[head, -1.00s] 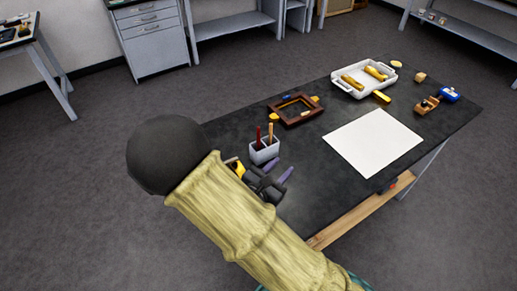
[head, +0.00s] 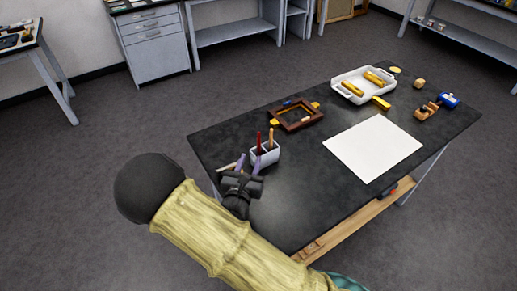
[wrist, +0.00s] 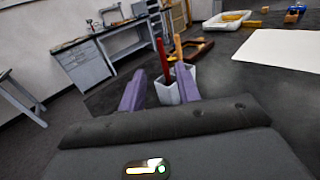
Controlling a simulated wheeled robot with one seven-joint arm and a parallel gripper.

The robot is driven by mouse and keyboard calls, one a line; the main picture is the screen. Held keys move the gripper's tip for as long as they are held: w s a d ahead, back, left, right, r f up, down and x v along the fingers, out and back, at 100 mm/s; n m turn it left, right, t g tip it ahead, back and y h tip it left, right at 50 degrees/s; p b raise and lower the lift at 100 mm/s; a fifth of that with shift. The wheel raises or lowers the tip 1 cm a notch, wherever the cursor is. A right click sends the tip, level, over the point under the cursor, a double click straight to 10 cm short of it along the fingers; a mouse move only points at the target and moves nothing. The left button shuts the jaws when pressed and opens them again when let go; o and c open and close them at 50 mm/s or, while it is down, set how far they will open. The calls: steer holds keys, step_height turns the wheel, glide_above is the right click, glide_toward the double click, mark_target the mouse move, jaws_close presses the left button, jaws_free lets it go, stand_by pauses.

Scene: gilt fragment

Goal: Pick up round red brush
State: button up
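A brush with a dark red handle (head: 259,140) stands upright in a white-grey holder (head: 263,159) near the table's left end. Its lower end is hidden inside. An orange-handled tool (head: 271,138) stands to its right in the same holder. My gripper (head: 249,164) is just left of and in front of the holder, with its purple fingers pointing towards it. In the wrist view the fingers are apart with nothing held. The red handle (wrist: 162,60) shows between and beyond the fingertips, and the holder (wrist: 171,92) shows behind the right finger.
The dark table (head: 300,200) carries a brown wooden frame (head: 281,118), a white sheet (head: 372,148), a white tray (head: 341,91) with yellow-handled tools, a wooden plane (head: 426,112) and a blue item (head: 449,99). A pale stick lies by my gripper. The table's front middle is clear.

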mark_target(258, 138)
steer(key=w, duration=0.3)
steer(key=w+d+p, duration=0.1)
steer(key=w, duration=0.2)
steer(key=shift+w+d, duration=0.2)
steer(key=shift+w, duration=0.2)
steer(key=w+p, duration=0.1)
steer(key=w, duration=0.1)
steer(key=w+d+p, duration=0.1)
steer(key=w, duration=0.2)
steer(key=shift+f+p, duration=0.15)
steer(key=shift+p, duration=0.15)
jaws_close()
